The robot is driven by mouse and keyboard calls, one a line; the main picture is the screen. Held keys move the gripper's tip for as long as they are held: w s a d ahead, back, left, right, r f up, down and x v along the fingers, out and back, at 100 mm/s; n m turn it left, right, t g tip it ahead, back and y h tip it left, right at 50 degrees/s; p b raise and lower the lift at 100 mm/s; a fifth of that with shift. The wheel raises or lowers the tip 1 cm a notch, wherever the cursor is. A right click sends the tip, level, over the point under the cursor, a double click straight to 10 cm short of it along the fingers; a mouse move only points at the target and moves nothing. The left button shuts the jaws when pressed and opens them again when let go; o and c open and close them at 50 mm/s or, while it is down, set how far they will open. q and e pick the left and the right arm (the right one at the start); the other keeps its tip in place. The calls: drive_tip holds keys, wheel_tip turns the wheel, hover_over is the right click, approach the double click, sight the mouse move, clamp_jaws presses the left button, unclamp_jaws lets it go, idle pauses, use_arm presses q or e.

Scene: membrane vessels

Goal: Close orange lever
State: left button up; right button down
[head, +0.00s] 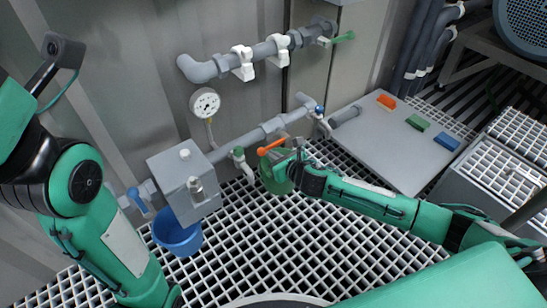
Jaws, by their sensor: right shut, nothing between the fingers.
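The orange lever (271,146) sits on the lower grey pipe run, near the middle of the picture. It lies tilted, its right end higher than its left.
A pressure gauge (205,102), a grey box (183,182) and a blue bucket (178,235) are left of the lever. A green-handled valve (238,152) and a blue-handled one (319,111) flank it. A grey board (385,150) with coloured blocks lies right, over open grating.

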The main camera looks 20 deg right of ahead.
drive_tip(key=shift+r+p, duration=0.3)
drive_tip(key=shift+p, duration=0.4)
drive_tip(key=shift+r+m+y, duration=0.1)
drive_tip(key=shift+m+y, duration=0.2)
